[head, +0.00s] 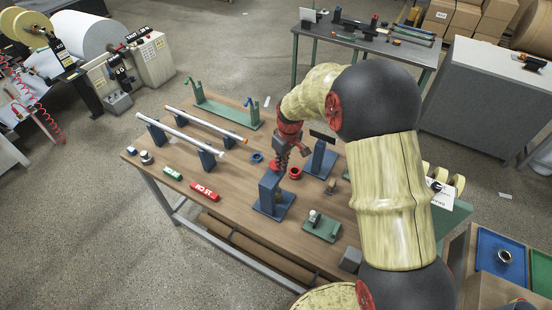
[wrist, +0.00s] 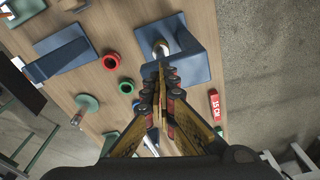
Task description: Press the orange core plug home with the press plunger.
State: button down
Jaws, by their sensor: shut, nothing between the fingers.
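My gripper (head: 283,160) is shut and empty above the workbench, just behind the upright blue stand (head: 270,190). In the wrist view the closed fingertips (wrist: 160,78) lie over the near edge of a blue stand (wrist: 192,55). A metal rod-like part (wrist: 161,47) shows beside that stand, beyond the fingers; whether they touch it I cannot tell. I cannot tell for certain which part is the press plunger. An orange piece (head: 243,140), likely the core plug, sits at the right end of a white tube lying on blue supports. How deep it sits is unclear.
A red ring (head: 295,173) and a blue ring (head: 257,157) lie near my gripper. A green-based fixture (head: 321,226) stands at the front right. A red block (head: 205,191) and a green block (head: 173,173) lie at the front left. A green rack (head: 225,113) stands behind the tubes.

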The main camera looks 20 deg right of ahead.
jog(key=shift+s+d+f, duration=0.1)
jog(key=shift+s, duration=0.25)
notch_tip(320, 180, up, 12)
jog(key=s, duration=0.1)
jog(key=shift+d, duration=0.3)
dwell(1.0)
